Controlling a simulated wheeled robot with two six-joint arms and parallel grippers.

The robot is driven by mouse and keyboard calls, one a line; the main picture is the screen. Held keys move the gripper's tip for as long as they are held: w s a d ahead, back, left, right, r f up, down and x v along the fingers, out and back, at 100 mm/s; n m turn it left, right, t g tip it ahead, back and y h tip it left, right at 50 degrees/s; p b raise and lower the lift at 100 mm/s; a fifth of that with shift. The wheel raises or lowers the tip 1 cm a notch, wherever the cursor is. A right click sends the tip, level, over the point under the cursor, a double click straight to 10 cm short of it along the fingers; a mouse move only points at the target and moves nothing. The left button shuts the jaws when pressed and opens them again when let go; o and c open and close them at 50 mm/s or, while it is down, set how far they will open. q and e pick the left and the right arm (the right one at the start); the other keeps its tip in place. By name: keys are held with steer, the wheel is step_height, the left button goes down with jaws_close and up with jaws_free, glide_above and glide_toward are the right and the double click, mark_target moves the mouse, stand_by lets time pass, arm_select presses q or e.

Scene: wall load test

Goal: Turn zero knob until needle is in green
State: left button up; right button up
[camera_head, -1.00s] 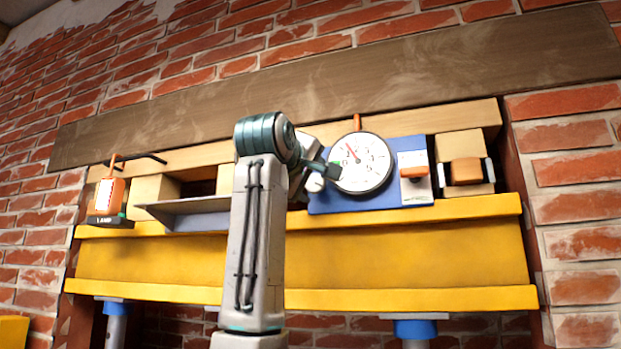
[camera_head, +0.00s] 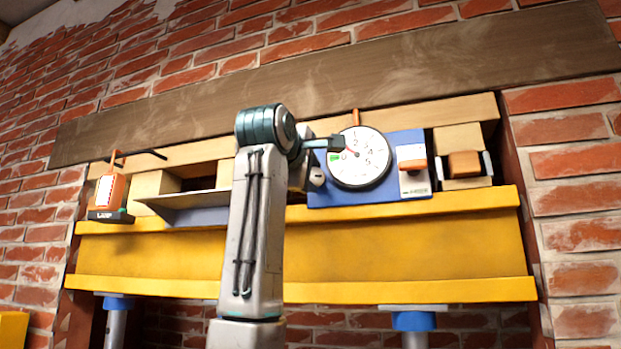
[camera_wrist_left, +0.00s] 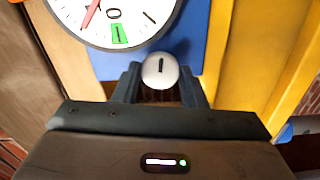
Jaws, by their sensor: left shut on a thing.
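The round white gauge (camera_head: 372,165) has a red needle and a green mark (camera_head: 334,157) near its left rim. In the left wrist view the gauge (camera_wrist_left: 145,22) shows the needle (camera_wrist_left: 90,14) beside the green mark (camera_wrist_left: 119,34), apart from it. The white zero knob (camera_wrist_left: 160,70) has a black line on its face. My left gripper (camera_wrist_left: 159,88) is shut on the knob, one finger on either side. In the head view the knob (camera_head: 317,177) is partly hidden by my gripper (camera_head: 314,163). My right gripper is in neither view.
The gauge sits on a blue plate (camera_head: 408,143) above a yellow beam (camera_head: 400,245). An orange-handled switch (camera_head: 412,166) is right of it. An orange lamp (camera_head: 108,193) stands at far left, near a grey shelf (camera_head: 190,200).

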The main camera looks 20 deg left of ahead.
arm_select(q)
steer(key=n+b, duration=0.1)
steer(key=n, duration=0.3)
steer(key=shift+n, duration=0.3)
steer(key=n+b, duration=0.1)
steer(key=n, duration=0.1)
steer(key=shift+n, duration=1)
steer(key=o, duration=1)
